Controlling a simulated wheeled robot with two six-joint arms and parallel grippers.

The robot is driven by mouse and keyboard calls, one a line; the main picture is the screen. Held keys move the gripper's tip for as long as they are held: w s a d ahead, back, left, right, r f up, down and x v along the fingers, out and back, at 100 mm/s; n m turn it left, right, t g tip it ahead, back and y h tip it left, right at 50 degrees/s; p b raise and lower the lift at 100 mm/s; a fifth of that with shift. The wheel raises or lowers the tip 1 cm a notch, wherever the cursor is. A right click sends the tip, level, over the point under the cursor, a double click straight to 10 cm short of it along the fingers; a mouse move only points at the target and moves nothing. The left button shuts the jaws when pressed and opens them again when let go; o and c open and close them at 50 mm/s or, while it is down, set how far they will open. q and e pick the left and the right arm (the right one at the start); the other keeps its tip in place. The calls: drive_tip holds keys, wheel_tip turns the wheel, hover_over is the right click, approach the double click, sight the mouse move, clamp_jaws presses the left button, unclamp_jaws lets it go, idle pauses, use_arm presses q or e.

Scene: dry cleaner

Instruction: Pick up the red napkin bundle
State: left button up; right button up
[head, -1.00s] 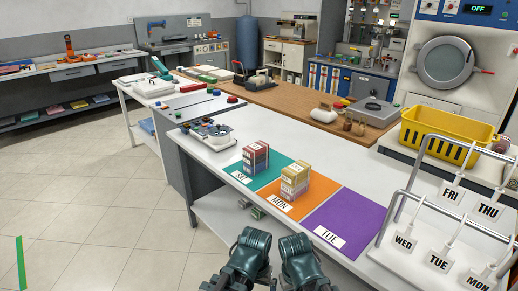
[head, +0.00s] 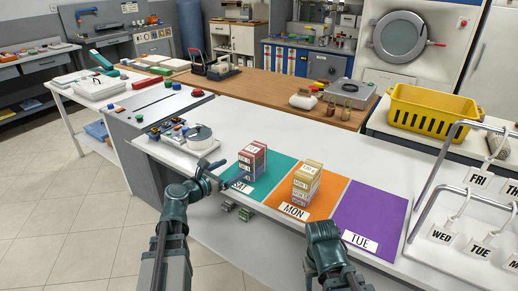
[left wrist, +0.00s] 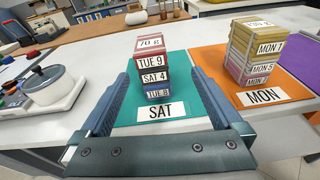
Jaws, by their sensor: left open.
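A stack of banded bundles (head: 252,161) stands on the teal SAT mat (head: 278,172). A pinkish-red piece marked 70 g (left wrist: 150,42) is on top. My left gripper (head: 226,174) is open at the left of this stack; in the left wrist view its fingers (left wrist: 163,75) frame the stack, with nothing held. My right gripper (head: 322,232) is low in front of the counter, its jaws unclear.
A yellowish stack (head: 306,181) stands on the orange MON mat (head: 328,193), close right of the red one. The purple TUE mat (head: 372,215) is bare. A metal rack with day tags (head: 468,205) stands right.

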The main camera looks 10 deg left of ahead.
use_arm(q)
drive_tip(key=a+n, duration=0.1)
drive_tip(key=a, duration=0.1)
drive_tip(key=b, duration=0.1)
approach(250, 151)
drive_tip(key=x, duration=0.5)
drive_tip(key=shift+d+f, duration=0.15)
drive_tip(key=shift+f, duration=0.15)
drive_tip(key=b+x, duration=0.1)
drive_tip(key=x, duration=0.4)
drive_tip(key=shift+w+f+b, duration=0.1)
drive_tip(key=shift+f+b, duration=0.1)
drive_tip(key=shift+b, duration=0.15)
drive_tip(key=shift+c, duration=0.3)
drive_tip(key=c, duration=1.2)
